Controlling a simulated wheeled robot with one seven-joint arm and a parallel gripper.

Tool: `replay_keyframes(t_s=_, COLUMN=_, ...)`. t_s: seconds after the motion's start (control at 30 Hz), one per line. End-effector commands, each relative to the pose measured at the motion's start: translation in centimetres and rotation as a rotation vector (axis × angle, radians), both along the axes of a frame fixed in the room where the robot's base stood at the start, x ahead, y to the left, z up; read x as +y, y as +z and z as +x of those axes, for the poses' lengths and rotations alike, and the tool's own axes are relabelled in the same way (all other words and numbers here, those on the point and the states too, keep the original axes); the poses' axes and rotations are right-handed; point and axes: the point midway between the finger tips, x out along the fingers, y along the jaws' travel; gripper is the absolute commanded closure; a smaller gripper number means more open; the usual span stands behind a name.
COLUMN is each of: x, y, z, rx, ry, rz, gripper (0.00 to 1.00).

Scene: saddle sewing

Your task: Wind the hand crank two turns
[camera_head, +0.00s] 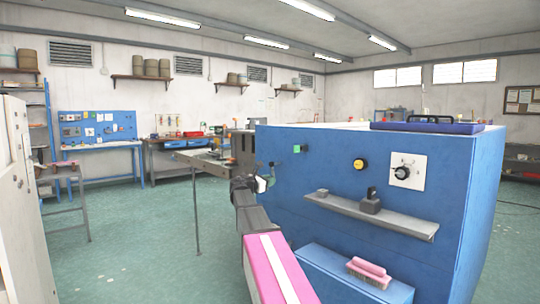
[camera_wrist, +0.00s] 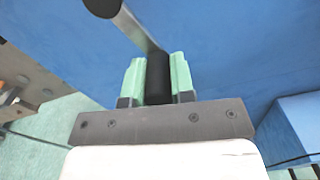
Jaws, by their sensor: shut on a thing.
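The hand crank is on the left part of the blue cabinet face (camera_head: 330,160). In the wrist view its black grip (camera_wrist: 158,85) stands between the two green finger pads of my gripper (camera_wrist: 158,72), which is shut on it. A grey metal crank arm (camera_wrist: 136,28) runs from the grip up and left to a dark round hub (camera_wrist: 102,5) against the blue face. In the head view my gripper (camera_head: 264,182) is at the cabinet's left edge, small and partly hidden by my own arm, and the crank shows only faintly there.
Right of the crank are a green button (camera_head: 297,149), a yellow knob (camera_head: 360,164) and a dial on a white plate (camera_head: 402,172). A grey shelf (camera_head: 400,222) juts out below, and a pink brush (camera_head: 369,270) lies on a low blue ledge. Open floor lies left.

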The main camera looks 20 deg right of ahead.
Motion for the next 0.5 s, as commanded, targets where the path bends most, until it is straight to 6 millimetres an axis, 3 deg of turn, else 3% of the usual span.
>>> replay_keyframes(t_s=0.2, x=-0.36, y=0.4, z=-1.2, rx=-0.001, ry=-0.001, rz=0.0, gripper=0.89)
replay_keyframes(t_s=0.5, x=-0.42, y=0.43, z=-1.24, rx=0.0, ry=-0.001, rz=-0.001, gripper=0.88)
